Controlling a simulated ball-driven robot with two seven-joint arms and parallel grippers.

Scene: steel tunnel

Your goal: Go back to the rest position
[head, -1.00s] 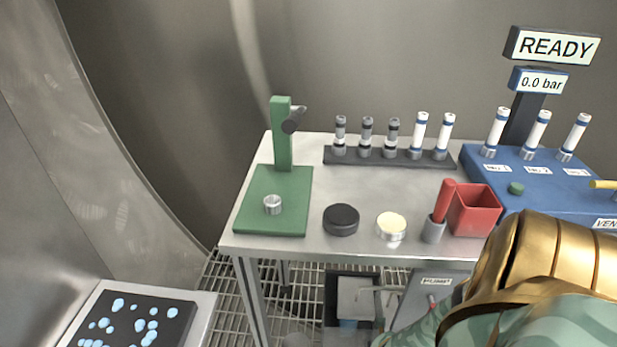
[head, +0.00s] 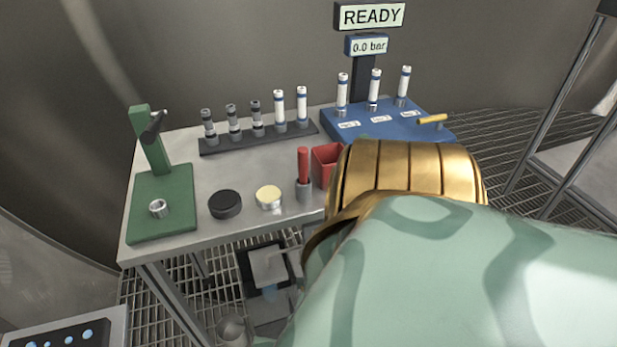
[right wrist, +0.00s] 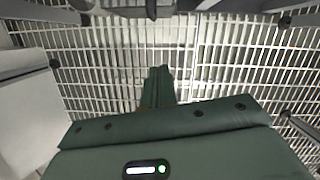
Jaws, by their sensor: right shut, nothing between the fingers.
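My right gripper (right wrist: 158,85) shows in the right wrist view, its dark green fingers together with nothing between them. It points down at the open floor grating (right wrist: 100,85) and touches nothing that I can see. In the head view my right arm, pale green with a gold band, fills the lower right and hides part of the bench and the red bin (head: 326,160). The right gripper itself cannot be made out in the head view. My left gripper is in neither view.
The steel bench (head: 235,165) carries a green stand (head: 165,215), a black puck (head: 225,204), a cream-topped tin (head: 268,197), a rack (head: 260,138) of tubes and a blue station (head: 390,124). A pale box (right wrist: 25,110) stands left in the wrist view. A metal frame (head: 560,110) stands right.

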